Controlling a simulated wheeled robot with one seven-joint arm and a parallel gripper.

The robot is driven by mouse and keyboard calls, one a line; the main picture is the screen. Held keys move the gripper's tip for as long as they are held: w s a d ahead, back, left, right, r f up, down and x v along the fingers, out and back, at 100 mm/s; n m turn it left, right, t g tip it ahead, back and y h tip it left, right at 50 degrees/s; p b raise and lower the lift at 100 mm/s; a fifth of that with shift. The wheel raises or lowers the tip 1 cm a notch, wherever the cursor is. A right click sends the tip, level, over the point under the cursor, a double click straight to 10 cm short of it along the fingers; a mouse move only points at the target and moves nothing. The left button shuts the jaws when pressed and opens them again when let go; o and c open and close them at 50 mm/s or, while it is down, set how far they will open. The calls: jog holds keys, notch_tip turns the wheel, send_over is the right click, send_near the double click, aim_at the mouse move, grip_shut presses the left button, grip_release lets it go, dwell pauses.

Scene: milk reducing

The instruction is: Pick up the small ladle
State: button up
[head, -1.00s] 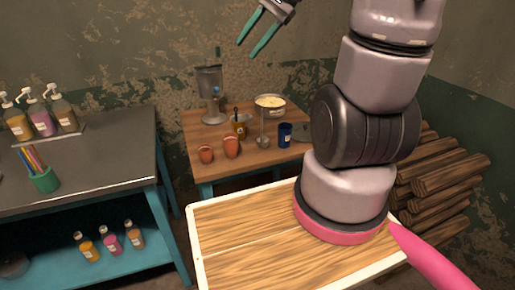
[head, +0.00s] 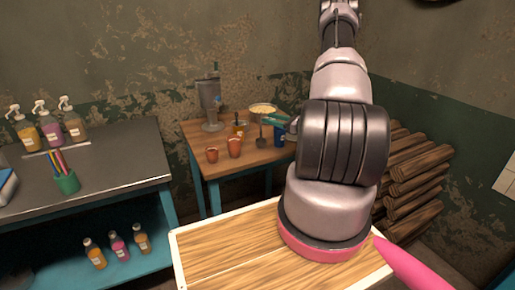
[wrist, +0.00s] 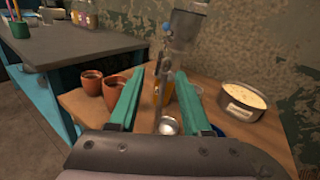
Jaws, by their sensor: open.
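The small ladle (head: 261,142) is on the wooden table, in front of the pot in the head view. In the wrist view its round metal bowl (wrist: 169,126) is low, with a thin handle rising from it between my fingers. My gripper (wrist: 161,76) is open, one teal finger on each side of the handle. I cannot tell whether either finger touches it. In the head view my gripper (head: 279,121) is above and right of the ladle bowl, partly hidden by my arm.
A pot (head: 263,111) of creamy contents stands behind, right of my fingers in the wrist view. Two terracotta cups (head: 235,147) (head: 212,155), an orange jar (head: 239,127), a blue cup (head: 280,136) and a metal appliance (head: 210,103) crowd the table (head: 222,167).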

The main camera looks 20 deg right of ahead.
aim_at(261, 129)
jog(key=w+a+f+m+t+h, duration=0.1)
jog(key=w+a+f, duration=0.2)
jog(key=w, duration=0.5)
jog(key=shift+a+m+h, duration=0.3)
jog(key=shift+a+m, duration=0.05)
jog(key=shift+m, duration=0.05)
grip_shut()
